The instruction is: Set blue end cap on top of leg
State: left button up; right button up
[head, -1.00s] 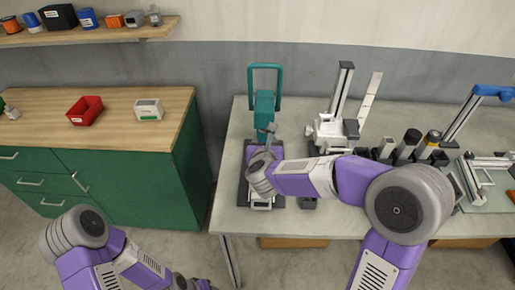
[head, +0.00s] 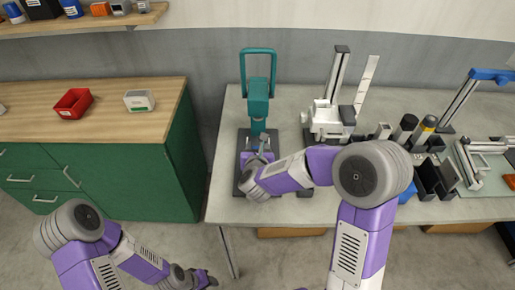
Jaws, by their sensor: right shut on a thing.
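A blue piece (head: 490,74) sits at the upper end of a tilted silver bar (head: 460,104) at the far right. Another small blue piece (head: 407,193) shows partly behind my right arm. I cannot tell which is the end cap. A silver upright (head: 338,76) with a dark top stands behind a white fixture; I cannot tell whether it is the leg. My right gripper (head: 262,142) is shut at the foot of the teal press (head: 258,98); what it grips is too small to identify. My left gripper (head: 210,281) hangs low at the bottom, its jaws unclear.
The white fixture (head: 327,120) stands right of the press on the grey table (head: 300,208). Dark bins and cylinders (head: 426,128) crowd the right side. A red bin (head: 73,103) and a white box (head: 139,100) sit on the green cabinet (head: 150,175), across a gap.

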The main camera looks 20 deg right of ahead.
jog(key=shift+r, duration=0.1)
jog(key=shift+f+b, duration=0.2)
jog(key=shift+b, duration=0.15)
jog(key=o, duration=1)
jog(key=shift+o, duration=0.2)
jog(key=shift+r, duration=0.1)
jog(key=shift+r+p, duration=0.15)
jog(key=shift+p, duration=0.25)
jog(key=v, duration=1.2)
